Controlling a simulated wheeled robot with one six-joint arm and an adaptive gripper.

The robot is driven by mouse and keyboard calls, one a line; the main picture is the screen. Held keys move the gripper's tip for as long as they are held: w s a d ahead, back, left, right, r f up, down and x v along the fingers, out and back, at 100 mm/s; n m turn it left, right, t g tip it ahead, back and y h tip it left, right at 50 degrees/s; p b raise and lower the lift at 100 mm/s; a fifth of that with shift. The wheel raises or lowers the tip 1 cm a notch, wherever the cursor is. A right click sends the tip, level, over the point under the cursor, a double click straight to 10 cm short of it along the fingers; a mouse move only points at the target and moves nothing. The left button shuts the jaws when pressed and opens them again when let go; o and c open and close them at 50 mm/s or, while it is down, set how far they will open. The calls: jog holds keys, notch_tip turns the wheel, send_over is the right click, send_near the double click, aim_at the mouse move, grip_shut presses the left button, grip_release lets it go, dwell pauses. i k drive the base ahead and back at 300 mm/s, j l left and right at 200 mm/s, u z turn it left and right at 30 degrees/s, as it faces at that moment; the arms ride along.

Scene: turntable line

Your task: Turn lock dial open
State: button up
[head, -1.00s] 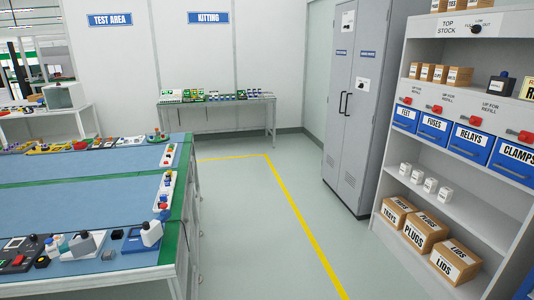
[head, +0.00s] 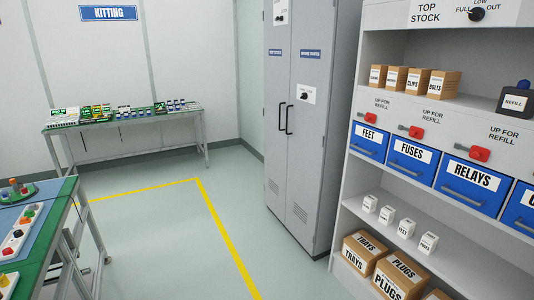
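A tall grey two-door cabinet (head: 284,180) stands against the back wall, with both doors shut. A small black dial (head: 304,96) sits on a white plate on its right door; the plate's lettering is too small to read. Two dark vertical handles (head: 288,119) are side by side where the doors meet. Another black dial (head: 477,14), on the shelf's top panel, is marked FULL, LOW and OUT. My gripper is not in view.
A white shelf unit (head: 350,205) with blue bins (head: 411,159), red levers and cartons stands on the right. A green-edged workbench (head: 63,200) is at the lower left. A kitting table (head: 185,125) is at the back. The grey floor (head: 165,235) between, with a yellow line, is clear.

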aim_at(348, 23)
jog(key=i, duration=0.95)
jog(key=i+j+z, duration=0.1)
jog(key=i, duration=0.8)
